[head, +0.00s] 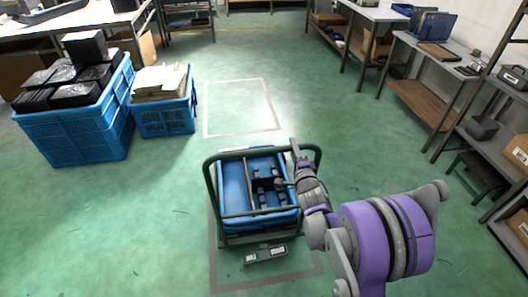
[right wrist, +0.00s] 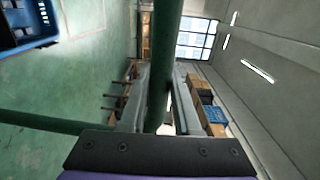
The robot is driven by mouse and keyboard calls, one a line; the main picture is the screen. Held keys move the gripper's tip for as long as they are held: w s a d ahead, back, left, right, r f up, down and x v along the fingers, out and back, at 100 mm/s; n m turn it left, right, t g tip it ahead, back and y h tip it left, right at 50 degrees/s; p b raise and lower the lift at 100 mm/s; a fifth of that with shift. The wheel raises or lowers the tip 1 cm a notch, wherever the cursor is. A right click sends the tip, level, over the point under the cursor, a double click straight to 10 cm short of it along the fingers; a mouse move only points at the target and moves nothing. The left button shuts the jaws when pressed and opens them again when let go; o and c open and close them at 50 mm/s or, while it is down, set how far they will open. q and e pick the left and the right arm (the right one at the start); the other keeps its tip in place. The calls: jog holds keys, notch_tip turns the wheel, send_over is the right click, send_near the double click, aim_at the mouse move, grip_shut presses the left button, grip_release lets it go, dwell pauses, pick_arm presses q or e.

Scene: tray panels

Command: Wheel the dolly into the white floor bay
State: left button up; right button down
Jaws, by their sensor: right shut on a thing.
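The dolly (head: 226,236) has a dark green tube handle frame and carries a blue tray (head: 233,190) with dark blue pieces inside. It stands within a grey outline on the floor. The white floor bay (head: 206,118) is a pale rectangle beyond the dolly and looks empty. My right gripper (head: 295,150) is on the handle's far right part. In the right wrist view its two fingers (right wrist: 160,105) are closed around the green handle tube (right wrist: 165,60). My left gripper is not in view.
A large blue crate (head: 75,140) of black packs and a smaller blue crate (head: 165,121) of papers stand left of the bay. Workbenches (head: 420,55) and shelves line the right side. Green floor between dolly and bay is clear.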

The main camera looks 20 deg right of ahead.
jog(key=x, duration=1.6)
jog(key=shift+a, duration=0.25)
